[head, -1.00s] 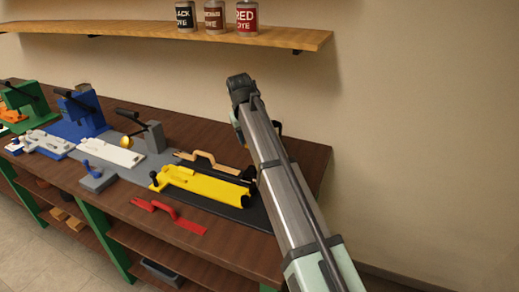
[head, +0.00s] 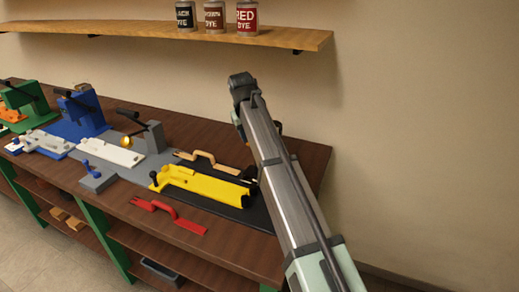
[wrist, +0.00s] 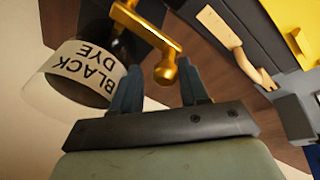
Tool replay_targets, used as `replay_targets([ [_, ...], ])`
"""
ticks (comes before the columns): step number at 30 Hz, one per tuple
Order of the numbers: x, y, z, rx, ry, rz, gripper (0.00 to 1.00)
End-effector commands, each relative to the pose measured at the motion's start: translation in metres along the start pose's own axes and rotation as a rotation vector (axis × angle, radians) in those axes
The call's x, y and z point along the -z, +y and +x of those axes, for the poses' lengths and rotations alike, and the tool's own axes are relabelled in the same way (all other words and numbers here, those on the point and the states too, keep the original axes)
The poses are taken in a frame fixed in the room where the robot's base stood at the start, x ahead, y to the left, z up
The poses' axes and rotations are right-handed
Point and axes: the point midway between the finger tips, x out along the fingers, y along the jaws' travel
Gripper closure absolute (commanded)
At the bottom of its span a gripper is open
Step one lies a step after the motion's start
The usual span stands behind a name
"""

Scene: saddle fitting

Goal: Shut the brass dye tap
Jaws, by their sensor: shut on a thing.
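The brass dye tap (wrist: 162,36) shows at the top middle of the wrist view, with a gold lever ending in a rounded knob. My gripper (wrist: 159,70) is shut on the lever's end, its two dark fingers either side of the knob. In the head view my arm hides the gripper and the tap.
A workbench (head: 120,205) carries a yellow fixture (head: 205,187), a tan handle (head: 208,160), a red tool (head: 170,215) and grey, blue and green fixtures further left. A wooden shelf (head: 150,38) above holds black, brown and red dye bottles (head: 215,17).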

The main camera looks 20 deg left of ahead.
Motion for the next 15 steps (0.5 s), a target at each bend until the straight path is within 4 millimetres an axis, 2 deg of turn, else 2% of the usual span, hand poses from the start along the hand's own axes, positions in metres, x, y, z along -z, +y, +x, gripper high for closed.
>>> replay_targets([
  [1,-0.0070,0.0104,0.0015,-0.022,-0.016,0.004,0.73],
  [6,-0.0070,0.0104,0.0014,-0.022,-0.015,0.004,0.73],
  [7,-0.0071,0.0104,0.0014,-0.022,-0.015,0.004,0.53],
  [8,-0.0071,0.0104,0.0013,-0.022,-0.015,0.004,0.50],
  [15,-0.0069,0.0104,-0.0007,-0.022,-0.015,0.006,0.49],
])
